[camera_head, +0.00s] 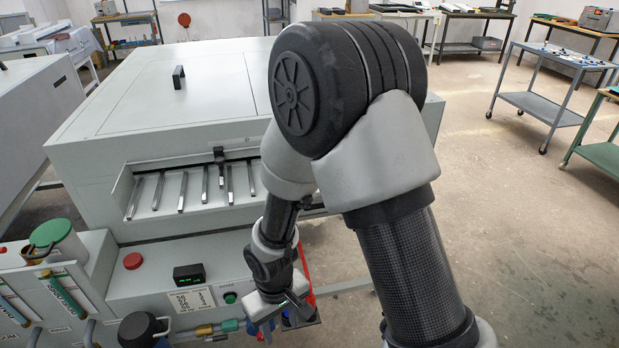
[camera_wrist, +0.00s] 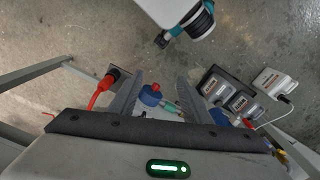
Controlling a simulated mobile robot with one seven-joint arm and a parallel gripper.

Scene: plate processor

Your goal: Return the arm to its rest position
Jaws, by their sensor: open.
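My arm rises through the middle of the head view and bends down in front of the machine. My gripper (camera_head: 266,330) hangs low, in front of the machine's lower front panel, near the blue fitting at the end of a pipe. In the wrist view my gripper (camera_wrist: 158,76) shows two dark fingers spread apart. A blue round cap (camera_wrist: 150,95) with a teal connector shows between the fingers, below them; nothing is held. Whether a finger touches any fitting is hard to tell.
The big grey-white machine (camera_head: 105,118) fills the left and middle, with a slotted tray of metal bars (camera_head: 182,190) and a red button (camera_head: 133,260). Red cable (camera_wrist: 100,91) and black boxes (camera_wrist: 216,84) lie near my gripper. Open floor (camera_head: 530,230) is at right, with a blue-grey cart (camera_head: 548,106).

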